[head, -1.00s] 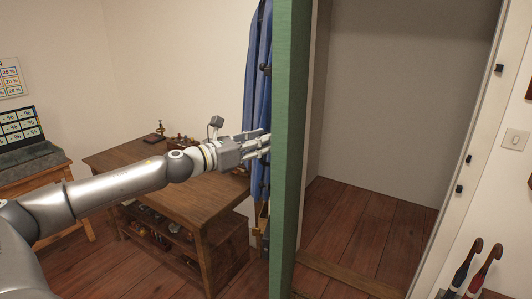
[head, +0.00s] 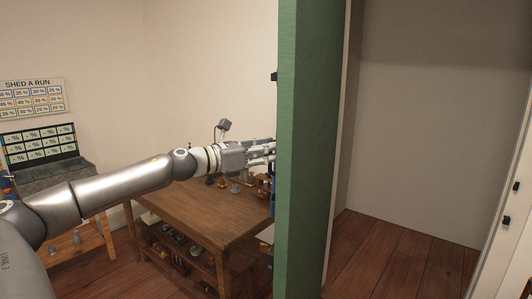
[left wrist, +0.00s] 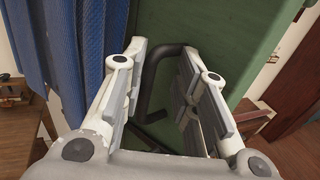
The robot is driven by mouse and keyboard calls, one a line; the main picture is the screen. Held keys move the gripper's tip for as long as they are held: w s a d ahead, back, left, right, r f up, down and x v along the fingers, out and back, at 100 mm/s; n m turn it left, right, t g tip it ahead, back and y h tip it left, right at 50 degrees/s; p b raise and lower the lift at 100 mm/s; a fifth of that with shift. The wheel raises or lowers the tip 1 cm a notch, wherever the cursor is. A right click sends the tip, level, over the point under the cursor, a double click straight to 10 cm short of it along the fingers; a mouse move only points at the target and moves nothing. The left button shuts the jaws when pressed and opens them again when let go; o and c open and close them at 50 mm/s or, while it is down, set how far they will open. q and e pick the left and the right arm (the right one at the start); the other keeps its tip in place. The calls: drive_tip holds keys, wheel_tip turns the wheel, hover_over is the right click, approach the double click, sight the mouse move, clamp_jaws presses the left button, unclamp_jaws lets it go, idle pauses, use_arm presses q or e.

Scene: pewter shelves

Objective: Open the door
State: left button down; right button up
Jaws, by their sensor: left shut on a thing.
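The green door (head: 315,150) stands open and is seen nearly edge-on in the head view, with the doorway to its right. Its green face (left wrist: 215,25) fills the upper middle of the left wrist view. My left gripper (head: 268,153) reaches to the door's left side, its fingertips partly hidden by the door edge. In the left wrist view, a dark bent handle (left wrist: 152,85) runs between the two fingers of my left gripper (left wrist: 160,75), which is shut on it. My right gripper is not in view.
A blue cloth (left wrist: 75,45) hangs beside the handle. A wooden workbench (head: 190,212) with small items stands under my left arm. Past the doorway is bare wooden floor (head: 395,255) with a pale wall behind it.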

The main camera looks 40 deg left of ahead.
use_arm(q)
drive_tip(key=shift+a+r, duration=0.7)
drive_tip(key=shift+r, duration=0.15)
drive_tip(key=c, duration=1.5)
unclamp_jaws()
drive_tip(key=shift+w, duration=0.1)
drive_tip(key=shift+c, duration=0.2)
drive_tip(key=shift+w+f, duration=0.15)
drive_tip(key=shift+w, duration=0.1)
drive_tip(key=shift+s, duration=0.2)
drive_tip(key=shift+s+f, duration=0.1)
drive_tip(key=shift+s, duration=0.1)
drive_tip(key=d+v, duration=0.1)
drive_tip(key=v, duration=1)
drive_tip(key=shift+s+f, duration=0.2)
drive_tip(key=shift+f, duration=0.2)
